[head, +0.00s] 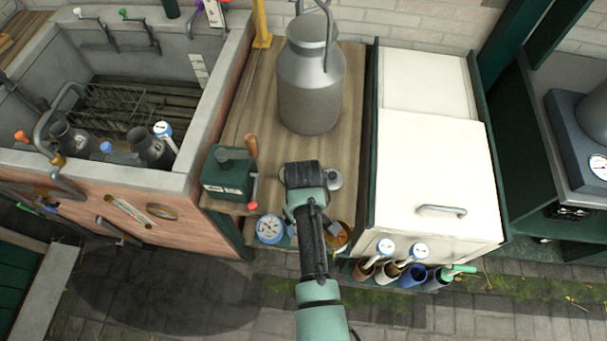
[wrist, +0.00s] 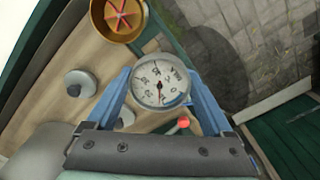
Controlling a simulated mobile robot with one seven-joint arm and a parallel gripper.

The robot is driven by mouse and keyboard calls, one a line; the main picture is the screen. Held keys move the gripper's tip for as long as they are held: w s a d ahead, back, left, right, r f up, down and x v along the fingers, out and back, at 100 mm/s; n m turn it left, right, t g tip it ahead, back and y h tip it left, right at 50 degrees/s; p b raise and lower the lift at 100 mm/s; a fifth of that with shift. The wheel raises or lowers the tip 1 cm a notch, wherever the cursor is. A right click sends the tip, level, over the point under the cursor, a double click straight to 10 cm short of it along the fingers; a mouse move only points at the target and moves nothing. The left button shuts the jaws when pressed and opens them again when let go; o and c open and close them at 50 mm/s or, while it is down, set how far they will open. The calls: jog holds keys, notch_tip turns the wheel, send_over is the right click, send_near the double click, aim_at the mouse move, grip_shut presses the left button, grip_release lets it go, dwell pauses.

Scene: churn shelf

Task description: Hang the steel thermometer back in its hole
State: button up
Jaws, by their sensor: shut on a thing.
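The steel thermometer has a round white dial with a grey rim and faces the camera in the wrist view (wrist: 160,82). My gripper (wrist: 160,98) is shut on it, with one blue finger on each side of the dial. In the head view the dial (head: 270,229) shows left of my wrist, at the front edge of the wooden bench. Its stem is hidden. I cannot make out its hole.
A brass bowl (head: 337,237) is close on the right of my gripper. A green box (head: 228,173) with a red-knobbed crank stands left. A steel churn (head: 309,85) stands behind on the bench (head: 347,120). A white chest (head: 440,160) is at right, a stone sink (head: 215,88) at left.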

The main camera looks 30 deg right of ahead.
jog(key=shift+f+b, duration=1.35)
jog(key=shift+f, duration=0.6)
jog(key=shift+f+b, duration=2.75)
jog(key=shift+f, duration=0.75)
jog(key=o, duration=1.3)
jog(key=shift+f, duration=0.1)
jog(key=shift+r+p, duration=4.4)
jog(key=shift+r, duration=0.2)
